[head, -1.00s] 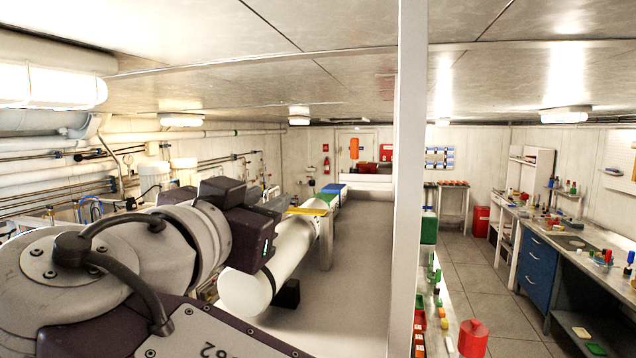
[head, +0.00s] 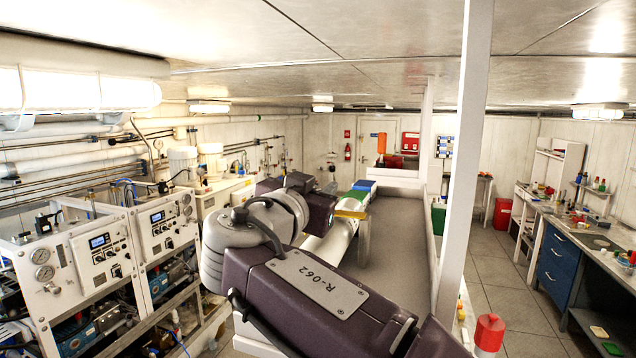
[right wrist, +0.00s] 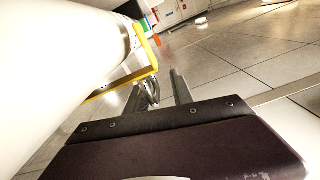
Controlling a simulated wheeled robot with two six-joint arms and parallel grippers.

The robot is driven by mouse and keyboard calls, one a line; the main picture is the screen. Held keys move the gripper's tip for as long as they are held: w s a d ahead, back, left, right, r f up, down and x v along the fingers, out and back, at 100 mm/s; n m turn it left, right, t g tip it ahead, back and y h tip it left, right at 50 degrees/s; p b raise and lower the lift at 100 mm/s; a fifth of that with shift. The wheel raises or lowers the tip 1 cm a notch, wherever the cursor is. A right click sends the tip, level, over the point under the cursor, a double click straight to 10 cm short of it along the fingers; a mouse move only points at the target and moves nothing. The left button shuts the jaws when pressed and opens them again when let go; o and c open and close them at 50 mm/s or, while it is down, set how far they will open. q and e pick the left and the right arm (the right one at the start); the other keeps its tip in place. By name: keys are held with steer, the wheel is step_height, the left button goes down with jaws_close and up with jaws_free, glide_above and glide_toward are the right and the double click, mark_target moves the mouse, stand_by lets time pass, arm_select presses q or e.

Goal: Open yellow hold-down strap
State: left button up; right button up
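The yellow hold-down strap (head: 350,214) lies across a white cylindrical vessel (head: 338,238) on the grey bench, beyond my right wrist. In the right wrist view the yellow strap (right wrist: 147,52) shows as a flat band with a raised edge, beside the big white vessel (right wrist: 60,75). My right gripper (right wrist: 163,88) has its two metal fingers apart, with floor visible between them. Its fingers are close to the strap's near corner in that picture; I cannot tell whether they touch. My left gripper is in no view.
Panels with gauges and displays (head: 105,245) stand at left. A white post (head: 465,170) rises right of the grey bench (head: 400,245). A red container (head: 489,333) is at lower right. The tiled aisle (head: 495,255) is open before the blue drawers (head: 556,262).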

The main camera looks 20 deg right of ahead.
steer(key=shift+w+d+f, duration=0.1)
steer(key=shift+w+d, duration=0.05)
steer(key=shift+d, duration=0.25)
jaws_close()
stand_by(0.9)
